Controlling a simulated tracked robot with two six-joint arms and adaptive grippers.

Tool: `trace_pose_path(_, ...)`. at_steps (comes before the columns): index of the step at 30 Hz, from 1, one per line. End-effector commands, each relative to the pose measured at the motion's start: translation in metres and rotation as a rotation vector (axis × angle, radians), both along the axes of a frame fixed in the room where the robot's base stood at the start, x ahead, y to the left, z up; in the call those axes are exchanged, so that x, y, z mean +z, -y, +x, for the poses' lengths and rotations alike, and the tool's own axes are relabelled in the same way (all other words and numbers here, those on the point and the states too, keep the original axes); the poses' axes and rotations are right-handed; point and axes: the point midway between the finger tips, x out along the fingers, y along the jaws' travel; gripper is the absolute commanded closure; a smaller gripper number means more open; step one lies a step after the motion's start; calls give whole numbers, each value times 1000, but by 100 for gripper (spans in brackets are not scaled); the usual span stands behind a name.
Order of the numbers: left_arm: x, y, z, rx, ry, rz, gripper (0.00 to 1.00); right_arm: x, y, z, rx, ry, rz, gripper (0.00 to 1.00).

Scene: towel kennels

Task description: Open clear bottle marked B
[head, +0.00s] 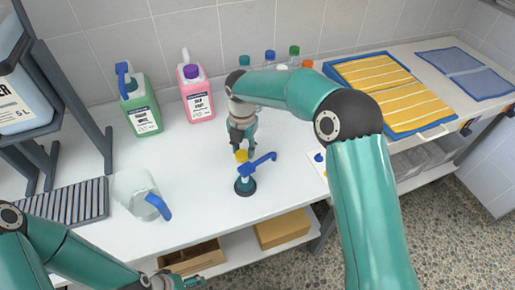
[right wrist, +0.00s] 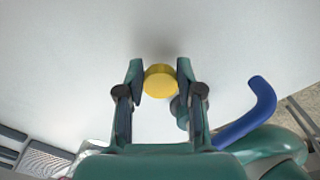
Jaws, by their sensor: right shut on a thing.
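My right gripper (head: 242,148) is shut on a yellow cap (head: 241,156), above the white bench near its middle. In the right wrist view the cap (right wrist: 160,81) sits between the two fingertips (right wrist: 161,84); I cannot see a bottle under it. Just in front is a teal fixture with a dark round base and a blue lever (head: 259,163); the lever also shows in the right wrist view (right wrist: 250,115). Clear bottles with blue (head: 270,55), green (head: 294,50) and orange caps stand at the back, partly hidden by my right arm. No letter B is readable. My left gripper (head: 185,282) is low at the bottom edge.
A green jug (head: 143,115) and a pink jug (head: 199,103) stand at the back left. A clear pitcher with a blue handle (head: 158,207) is at the front left. Yellow towels lie on a blue-edged tray (head: 333,68) at the right. Cardboard boxes (head: 283,229) sit on the lower shelf.

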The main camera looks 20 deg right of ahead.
Motion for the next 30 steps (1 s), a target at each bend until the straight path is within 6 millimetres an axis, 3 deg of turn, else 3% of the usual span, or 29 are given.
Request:
trace_pose_path(4,0,0,0,0,0,0,19,-18,0,-1,-1,-2,1,100)
trace_pose_path(15,-1,0,0,0,0,0,19,-23,2,-1,-3,-1,1,100)
trace_pose_path(16,-1,0,0,0,0,0,19,-22,2,-1,-4,1,1,59)
trace_pose_path(19,-1,0,0,0,0,0,19,-21,2,-1,-4,1,1,43)
trace_pose_path(20,-1,0,0,0,0,0,19,-21,2,-1,-4,1,1,38)
trace_pose_path(30,1,0,0,0,0,0,19,-19,2,-1,-5,1,1,38)
